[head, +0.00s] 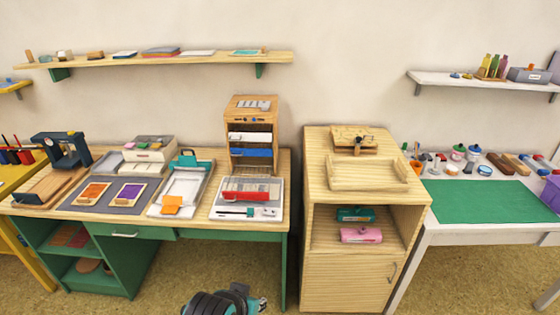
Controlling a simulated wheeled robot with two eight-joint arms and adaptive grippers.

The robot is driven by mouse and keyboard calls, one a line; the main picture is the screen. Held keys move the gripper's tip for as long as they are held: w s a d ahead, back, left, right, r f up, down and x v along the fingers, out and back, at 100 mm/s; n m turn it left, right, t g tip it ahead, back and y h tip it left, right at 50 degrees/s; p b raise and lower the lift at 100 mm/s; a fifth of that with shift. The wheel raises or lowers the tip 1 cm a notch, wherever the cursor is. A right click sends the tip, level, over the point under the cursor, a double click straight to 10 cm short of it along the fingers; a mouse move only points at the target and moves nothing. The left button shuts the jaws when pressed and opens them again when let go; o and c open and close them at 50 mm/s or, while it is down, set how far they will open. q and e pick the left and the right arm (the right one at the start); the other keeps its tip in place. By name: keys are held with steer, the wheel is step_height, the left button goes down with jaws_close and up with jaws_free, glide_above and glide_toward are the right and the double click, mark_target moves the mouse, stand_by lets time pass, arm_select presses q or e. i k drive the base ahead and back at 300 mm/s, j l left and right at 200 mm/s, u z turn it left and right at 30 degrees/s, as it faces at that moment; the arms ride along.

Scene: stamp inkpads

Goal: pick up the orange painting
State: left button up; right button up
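An orange rectangle in a light wooden frame (92,194) lies on a dark grey mat on the left wooden desk, beside a similar purple framed one (131,193). A plain orange square (172,205) lies at the front of a pale tray to their right. I cannot tell for certain which orange piece is the painting. A dark part with teal ends, likely mine, shows at the bottom edge, away from the desk top. I can make out no gripper fingers.
The wooden desk (190,227) also bears a blue press (66,150), a white machine (150,149) and a wooden drawer tower (250,135). A wooden cabinet (345,272) stands right of it, then a white table with a green mat (483,201). Open floor lies in front.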

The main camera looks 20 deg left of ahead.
mark_target(93, 191)
steer(key=j+u, duration=0.15)
steer(key=u, duration=1.8)
steer(key=i+z, duration=0.15)
steer(key=z, duration=0.65)
steer(key=i+j+z, duration=0.35)
steer(key=j+z, duration=0.15)
steer(key=j, duration=0.2)
steer(key=i+j+z, duration=0.1)
steer(key=j+z, duration=0.2)
steer(key=i+j+z, duration=0.1)
steer(key=j+z, duration=0.15)
steer(key=j, duration=0.3)
